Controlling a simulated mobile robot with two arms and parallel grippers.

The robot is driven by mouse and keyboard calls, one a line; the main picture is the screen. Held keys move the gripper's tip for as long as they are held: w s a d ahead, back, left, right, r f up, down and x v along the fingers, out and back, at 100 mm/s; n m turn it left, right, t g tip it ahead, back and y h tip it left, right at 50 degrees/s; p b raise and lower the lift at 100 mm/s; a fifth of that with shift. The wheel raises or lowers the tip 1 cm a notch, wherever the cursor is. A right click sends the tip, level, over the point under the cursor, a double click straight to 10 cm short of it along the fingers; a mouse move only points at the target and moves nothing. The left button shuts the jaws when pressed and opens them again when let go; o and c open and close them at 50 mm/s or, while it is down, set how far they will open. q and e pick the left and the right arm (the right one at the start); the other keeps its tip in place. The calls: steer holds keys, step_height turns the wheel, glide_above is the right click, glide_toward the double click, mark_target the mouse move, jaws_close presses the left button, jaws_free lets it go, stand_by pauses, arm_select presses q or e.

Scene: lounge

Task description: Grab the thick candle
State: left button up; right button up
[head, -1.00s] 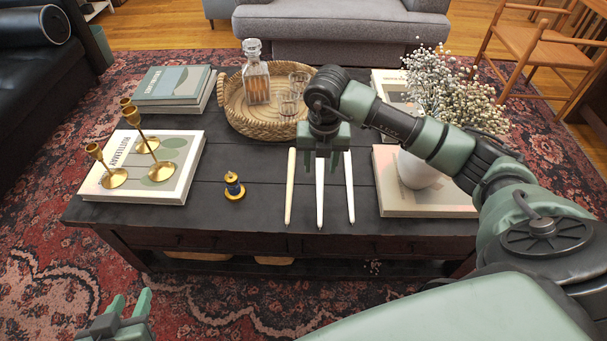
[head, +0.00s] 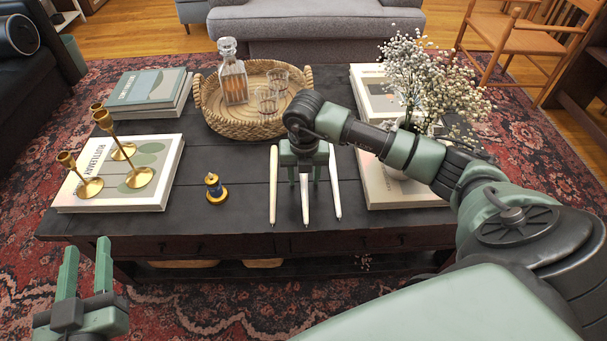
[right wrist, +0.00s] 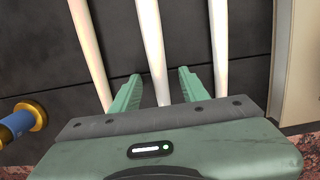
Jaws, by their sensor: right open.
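Three long pale candles lie side by side on the dark coffee table (head: 240,165): a left one (head: 273,190), a middle one (head: 306,208) and a right one (head: 336,190). I cannot tell surely which is thickest. My right gripper (head: 304,180) is open, pointing down over the middle candle. In the right wrist view, its fingers (right wrist: 160,76) stand either side of the middle candle (right wrist: 151,40), with the left candle (right wrist: 88,40) and right candle (right wrist: 219,45) outside them. My left gripper (head: 87,244) is open and empty, in front of the table's left side.
A small blue and gold object (head: 215,188) stands left of the candles. Brass candlesticks (head: 136,176) stand on a book (head: 160,185). A wicker tray (head: 215,118) with a decanter and glasses is behind; a flower vase stands on books (head: 380,190) at right.

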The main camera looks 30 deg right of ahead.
jaws_close()
steer(key=shift+r, duration=0.1)
stand_by(0.3)
